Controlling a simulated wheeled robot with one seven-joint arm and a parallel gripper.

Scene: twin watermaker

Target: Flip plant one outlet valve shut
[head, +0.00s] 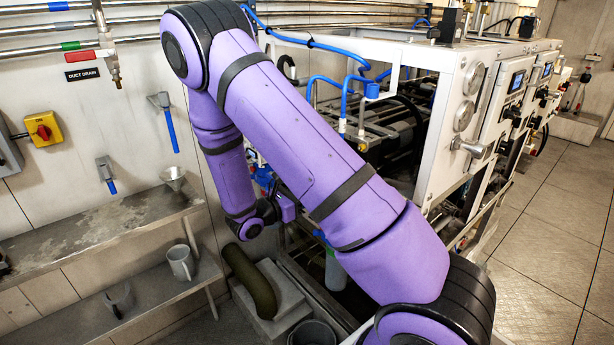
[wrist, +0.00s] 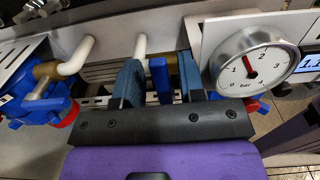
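A blue valve lever (wrist: 160,80) stands between the two fingers of my gripper (wrist: 161,85) in the wrist view. The gripper is open, with a narrow gap showing on each side of the lever. No label shows on it, so I cannot tell from the frames which plant it serves. The lever's lower part is hidden behind the dark gripper body. In the head view my purple arm reaches down in front of the white machine frame, and the fingers and this lever are hidden there.
A round pressure gauge (wrist: 254,62) sits close right of the fingers. A blue fitting with a red ring (wrist: 35,108) and white pipes (wrist: 78,55) are at the left. In the head view, the white machine frame (head: 440,120) is behind my arm and a metal shelf (head: 100,227) is left.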

